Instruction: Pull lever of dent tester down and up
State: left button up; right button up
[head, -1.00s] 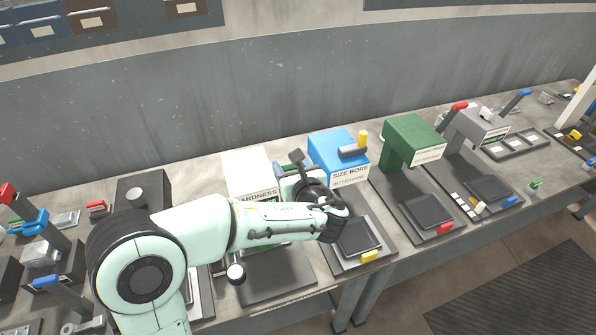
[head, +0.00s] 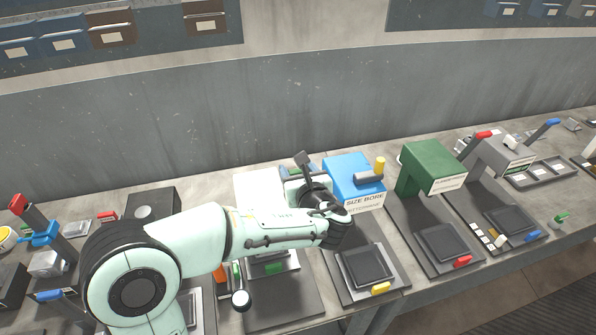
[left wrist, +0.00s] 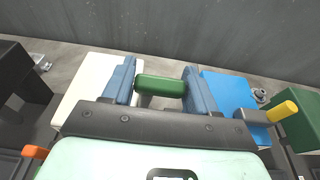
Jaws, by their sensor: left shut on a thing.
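My left gripper (left wrist: 160,88) is shut on a green handle (left wrist: 158,86), which lies crosswise between its two blue-grey fingers in the left wrist view. The handle is beside a white-topped machine (head: 262,184), most of whose front my left arm hides in the head view. The same white machine shows in the left wrist view (left wrist: 90,82). No "dent tester" label is readable. In the head view the left gripper (head: 298,170) is mostly hidden behind my wrist, between the white machine and a blue machine. My right gripper is not in view.
The blue "SIZE BORE" machine (head: 350,172) with a yellow handle (head: 380,165) stands close on the right. A green machine (head: 430,165) and a grey machine (head: 502,153) stand further right. A grey wall (head: 280,115) rises behind the bench.

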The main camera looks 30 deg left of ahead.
pick_arm(q)
jog(key=shift+r, duration=0.1)
jog(key=o, duration=1.4)
jog(key=shift+a, duration=0.1)
jog(key=b+v, duration=0.1)
jog(key=v, duration=1.2)
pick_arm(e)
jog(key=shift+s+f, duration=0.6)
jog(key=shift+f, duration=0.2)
